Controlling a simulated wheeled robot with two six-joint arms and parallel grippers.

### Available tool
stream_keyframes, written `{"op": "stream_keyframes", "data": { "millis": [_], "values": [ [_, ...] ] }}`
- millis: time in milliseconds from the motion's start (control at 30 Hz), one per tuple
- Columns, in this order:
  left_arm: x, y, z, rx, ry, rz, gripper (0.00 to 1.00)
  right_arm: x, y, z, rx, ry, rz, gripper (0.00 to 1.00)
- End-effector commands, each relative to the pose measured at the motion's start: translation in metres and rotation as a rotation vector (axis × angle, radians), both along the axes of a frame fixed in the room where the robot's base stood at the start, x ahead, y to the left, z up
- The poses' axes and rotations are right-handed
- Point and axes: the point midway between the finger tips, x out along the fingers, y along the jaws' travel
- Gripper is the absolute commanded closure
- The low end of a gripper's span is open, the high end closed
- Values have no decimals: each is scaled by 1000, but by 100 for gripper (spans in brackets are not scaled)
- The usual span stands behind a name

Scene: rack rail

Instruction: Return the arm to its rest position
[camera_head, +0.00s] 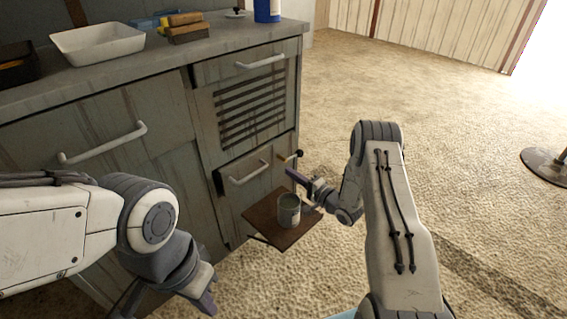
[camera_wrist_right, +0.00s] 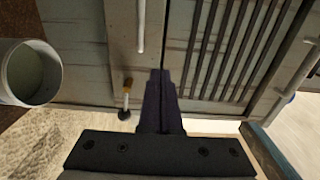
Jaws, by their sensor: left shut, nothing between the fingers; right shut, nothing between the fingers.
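My right gripper (camera_head: 291,175) is shut and empty. It is in front of the lower right drawer of the grey cabinet, above a small brown shelf (camera_head: 262,214). Its closed dark fingers (camera_wrist_right: 160,85) show in the right wrist view, pointing toward the cabinet front. My left gripper (camera_head: 208,303) is at the bottom of the head view, low in front of the cabinet, shut and holding nothing. It is partly hidden by its own wrist.
A metal can (camera_head: 289,211) stands on the brown shelf, near my right gripper; it also shows in the right wrist view (camera_wrist_right: 30,75). A small yellow-and-black piece (camera_head: 289,157) is by the drawer's edge. A white tray (camera_head: 97,43) sits on the countertop.

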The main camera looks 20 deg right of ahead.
Motion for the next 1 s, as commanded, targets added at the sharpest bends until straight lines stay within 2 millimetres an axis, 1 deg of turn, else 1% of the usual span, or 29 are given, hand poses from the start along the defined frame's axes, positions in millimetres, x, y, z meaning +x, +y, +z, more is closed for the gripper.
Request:
{"op": "stream_keyframes", "data": {
  "millis": [167,267,367,433,500,567,600,667,700,767,800,867,900,967,1000],
  "values": [
    [0,0,1,0,0,0,100,-4,-2,0,-3,1,-1,100],
    [0,0,1,0,0,0,100,2,6,6,-60,8,3,100],
    [0,0,1,0,0,0,100,17,27,21,-213,31,8,100],
    [0,0,1,0,0,0,100,25,49,36,-371,57,18,100],
    [0,0,1,0,0,0,100,26,73,53,-544,88,37,100],
    [0,0,1,0,0,0,100,21,92,68,-687,119,60,100],
    [0,0,1,0,0,0,100,14,105,77,-777,140,81,100],
    [0,0,1,0,0,0,100,-3,123,91,-906,172,121,100],
    [0,0,1,0,0,0,100,-16,134,100,-987,194,153,100],
    [0,0,1,0,0,0,100,-42,150,113,-1100,225,212,100],
    [0,0,1,0,0,0,100,-62,160,121,-1170,247,259,100],
    [0,0,1,0,0,0,100,-96,172,133,-1267,277,341,100],
    [0,0,1,0,0,0,100,-122,179,139,-1326,295,403,100],
    [0,0,1,0,0,0,100,-163,188,148,-1406,318,508,100],
    [0,0,1,0,0,0,100,-191,193,153,-1449,331,585,100]
  ]
}}
